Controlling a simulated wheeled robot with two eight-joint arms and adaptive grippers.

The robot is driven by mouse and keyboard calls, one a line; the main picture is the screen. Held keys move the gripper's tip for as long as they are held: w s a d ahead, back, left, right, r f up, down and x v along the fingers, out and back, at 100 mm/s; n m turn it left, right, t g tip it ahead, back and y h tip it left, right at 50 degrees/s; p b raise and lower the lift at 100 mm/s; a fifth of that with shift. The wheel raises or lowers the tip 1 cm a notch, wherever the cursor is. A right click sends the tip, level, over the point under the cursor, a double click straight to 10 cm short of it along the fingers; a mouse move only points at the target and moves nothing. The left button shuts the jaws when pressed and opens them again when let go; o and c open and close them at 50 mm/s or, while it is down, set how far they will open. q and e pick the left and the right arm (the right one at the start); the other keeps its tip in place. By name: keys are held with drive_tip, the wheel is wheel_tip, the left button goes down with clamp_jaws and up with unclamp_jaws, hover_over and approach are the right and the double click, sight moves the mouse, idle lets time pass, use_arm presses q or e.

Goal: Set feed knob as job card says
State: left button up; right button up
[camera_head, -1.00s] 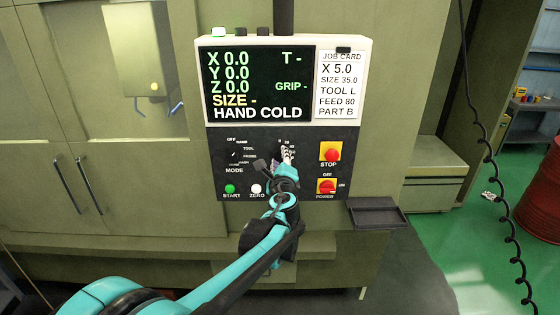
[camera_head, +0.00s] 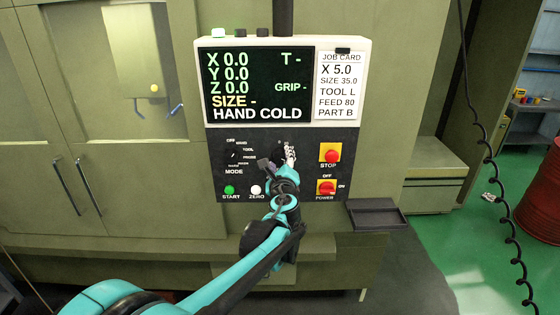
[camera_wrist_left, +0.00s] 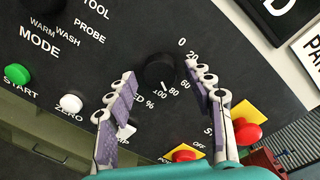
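The job card (camera_head: 338,90) beside the screen reads X 5.0, SIZE 35.0, TOOL L, FEED 80, PART B. The black feed knob (camera_wrist_left: 158,71) shows in the left wrist view, with a scale that includes 0, 20, 60, 80 and 100. A small pale mark at its lower edge faces the 80 to 100 side; its exact setting is unclear. My left gripper (camera_wrist_left: 164,80) is open, with one finger on each side of the knob; contact is not visible. In the head view my left gripper (camera_head: 282,163) hides most of the knob. My right gripper is not in view.
The mode dial (camera_head: 233,155), green START button (camera_head: 229,190) and white ZERO button (camera_head: 256,189) are left of the gripper. The red STOP button (camera_head: 330,155) and POWER switch (camera_head: 326,187) are close on its right. A dark tray (camera_head: 376,213) sits below right.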

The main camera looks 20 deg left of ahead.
use_arm(q)
drive_tip(key=v, duration=1.2)
drive_tip(key=s+a+f+n+g+b, duration=0.35)
drive_tip(key=s+f+n+b, duration=0.3)
drive_tip(key=f, duration=0.45)
drive_tip(key=s+a+f+n+g+b, duration=0.4)
drive_tip(key=s+f+n, duration=0.3)
drive_tip(key=f, duration=0.4)
drive_tip(key=s+d+f+n+g+h+b, duration=0.1)
drive_tip(key=s+d+f+n+h+b, duration=0.1)
drive_tip(key=s+f, duration=0.4)
drive_tip(key=s+d+f+n+g+h+b, duration=0.1)
drive_tip(key=s+d+f+n+h+b, duration=0.2)
drive_tip(key=f, duration=0.7)
drive_tip(key=s+d+n+b, duration=0.1)
drive_tip(key=s+n+b, duration=0.1)
drive_tip(key=n+b, duration=0.1)
drive_tip(key=shift+s+d+n, duration=0.25)
drive_tip(key=shift+s+n, duration=0.15)
drive_tip(key=shift+n, duration=0.15)
